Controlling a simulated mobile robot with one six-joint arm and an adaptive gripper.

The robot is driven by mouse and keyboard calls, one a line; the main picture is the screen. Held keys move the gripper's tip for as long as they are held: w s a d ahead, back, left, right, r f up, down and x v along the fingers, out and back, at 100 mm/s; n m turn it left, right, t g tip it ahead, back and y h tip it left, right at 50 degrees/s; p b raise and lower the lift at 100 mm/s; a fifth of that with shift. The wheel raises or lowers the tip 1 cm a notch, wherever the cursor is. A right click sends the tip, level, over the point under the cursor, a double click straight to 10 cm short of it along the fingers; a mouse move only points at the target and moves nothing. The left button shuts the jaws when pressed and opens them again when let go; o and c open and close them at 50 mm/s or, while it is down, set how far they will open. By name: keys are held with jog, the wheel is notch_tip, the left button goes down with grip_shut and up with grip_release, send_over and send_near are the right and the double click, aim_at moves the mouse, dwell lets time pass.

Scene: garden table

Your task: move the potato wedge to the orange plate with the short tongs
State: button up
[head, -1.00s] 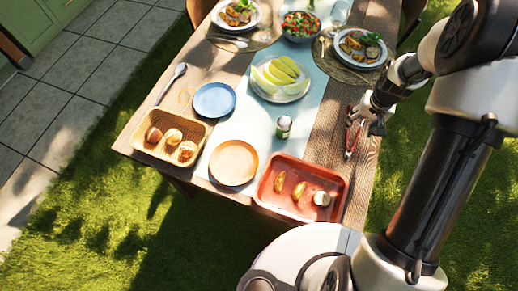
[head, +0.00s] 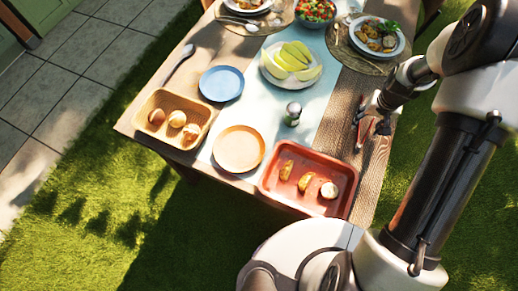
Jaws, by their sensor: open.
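Two potato wedges lie in the red tray (head: 268,184): one wedge (head: 286,169) at its left and another wedge (head: 305,182) nearer its middle. The orange plate (head: 239,148) is bare and sits left of the tray. The short tongs (head: 361,134), with red on them, lie on the table's right side, behind the tray. My gripper (head: 368,117) is open at the tongs, over their far part, and partly covers them. I cannot tell whether it touches them.
A round pale piece (head: 329,190) lies in the tray's right part. A basket of rolls (head: 168,103), a blue plate (head: 221,83), a shaker (head: 293,113) and a plate of melon slices (head: 268,74) stand around. Filled dinner plates and a salad bowl (head: 314,10) are at the far end.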

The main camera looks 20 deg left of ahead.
jog(key=shift+w+f+b, duration=0.15)
jog(key=shift+f+b, duration=0.5)
jog(key=shift+f, duration=0.75)
jog(key=shift+c, duration=0.3)
jog(key=c, duration=0.6)
jog(key=shift+c, duration=0.2)
notch_tip(320, 180, up, 12)
jog(key=p, duration=0.8)
